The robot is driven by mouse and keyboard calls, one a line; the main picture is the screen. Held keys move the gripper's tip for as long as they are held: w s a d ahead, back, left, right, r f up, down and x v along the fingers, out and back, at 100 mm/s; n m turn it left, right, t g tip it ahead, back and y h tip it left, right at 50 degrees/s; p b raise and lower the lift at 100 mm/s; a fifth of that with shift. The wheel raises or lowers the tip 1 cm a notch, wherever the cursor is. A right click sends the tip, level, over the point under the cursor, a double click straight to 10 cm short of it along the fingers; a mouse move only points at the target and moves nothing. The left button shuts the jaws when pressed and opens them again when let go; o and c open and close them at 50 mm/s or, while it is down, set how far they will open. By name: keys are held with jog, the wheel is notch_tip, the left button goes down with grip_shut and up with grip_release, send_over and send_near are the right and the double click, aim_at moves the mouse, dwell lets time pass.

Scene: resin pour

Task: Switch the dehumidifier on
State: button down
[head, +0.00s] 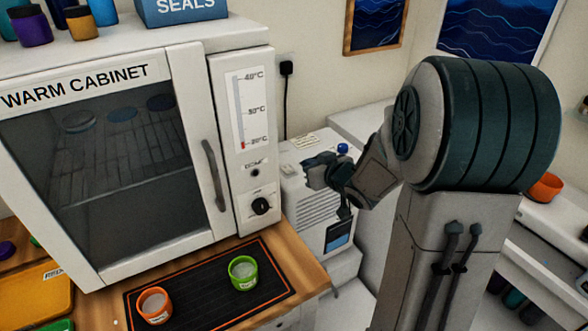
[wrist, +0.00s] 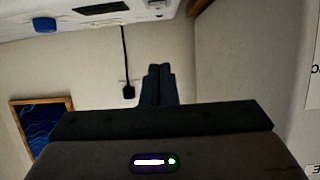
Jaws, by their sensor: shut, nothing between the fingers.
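The dehumidifier (head: 308,205) is a white box with side vents and a dark blue tank window, standing between the warm cabinet and a pale unit. A blue button (head: 342,148) sits on its top, beside the gripper in the picture. My gripper (head: 312,168) is shut and empty, over the dehumidifier in the head view and hiding part of its top. In the wrist view the shut fingers (wrist: 160,85) point toward the wall. The blue button (wrist: 45,25) shows there at the upper left, apart from the fingers. I cannot tell whether the dehumidifier is running.
The warm cabinet (head: 230,140) stands close on the left. Orange (head: 154,306) and green (head: 243,272) cups stand on a dark mat (head: 200,306) in front of it. A black plug (head: 286,68) with a cord is on the wall behind.

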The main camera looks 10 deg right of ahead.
send_over(293, 178)
jog(key=f, duration=0.3)
jog(key=shift+w+f, duration=0.35)
jog(key=f, duration=0.2)
jog(key=shift+s+d+f, duration=0.1)
jog(key=shift+s+f, duration=0.15)
jog(key=shift+f, duration=0.05)
jog(key=shift+s+f, duration=0.1)
jog(key=shift+f, duration=0.55)
jog(key=shift+f, duration=0.1)
